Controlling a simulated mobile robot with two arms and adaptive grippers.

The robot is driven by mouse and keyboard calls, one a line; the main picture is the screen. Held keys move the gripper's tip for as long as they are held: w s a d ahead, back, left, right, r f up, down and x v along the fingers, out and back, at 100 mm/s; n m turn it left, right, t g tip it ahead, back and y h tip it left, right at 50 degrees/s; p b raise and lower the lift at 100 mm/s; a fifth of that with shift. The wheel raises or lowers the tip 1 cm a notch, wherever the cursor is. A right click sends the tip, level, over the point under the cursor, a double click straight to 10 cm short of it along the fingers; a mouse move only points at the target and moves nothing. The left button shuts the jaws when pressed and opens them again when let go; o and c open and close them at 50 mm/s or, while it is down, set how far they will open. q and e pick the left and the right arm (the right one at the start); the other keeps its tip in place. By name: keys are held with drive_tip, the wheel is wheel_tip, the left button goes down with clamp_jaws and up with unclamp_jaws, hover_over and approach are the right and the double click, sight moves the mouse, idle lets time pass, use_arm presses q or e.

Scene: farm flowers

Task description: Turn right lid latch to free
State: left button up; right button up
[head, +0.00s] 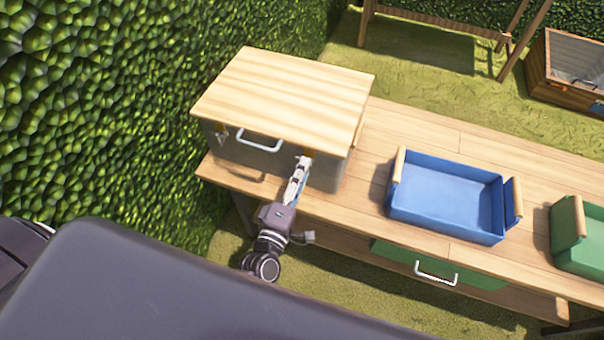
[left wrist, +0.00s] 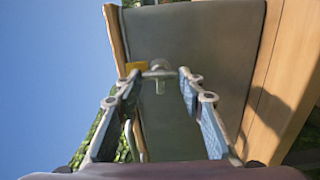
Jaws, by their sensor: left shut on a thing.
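A grey box (head: 328,176) with a pale wooden lid (head: 285,92) stands at the left end of the workbench. The left lid latch (head: 221,137) hangs at the box's front left. My left gripper (head: 302,163) is at the right front of the box, just under the lid edge. In the left wrist view, the right lid latch (left wrist: 159,73) is a small metal piece beside a yellow plate, between the fingertips (left wrist: 157,76). The gripper is shut on it. My right gripper is not in view.
The wooden workbench (head: 375,150) carries a blue tray (head: 445,232) and a green tray (head: 585,255) to the right. A green drawer (head: 388,254) is under its front. A hedge (head: 100,110) rises close on the left. Bare bench lies between box and blue tray.

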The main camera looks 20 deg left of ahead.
use_arm(q)
drive_tip(key=shift+n, duration=0.4)
drive_tip(key=o, duration=1.2)
drive_tip(key=shift+c, duration=0.2)
drive_tip(key=shift+s, duration=0.1)
drive_tip(key=s, duration=1.2)
drive_tip(key=shift+a, duration=0.2)
drive_tip(key=shift+w, duration=0.1)
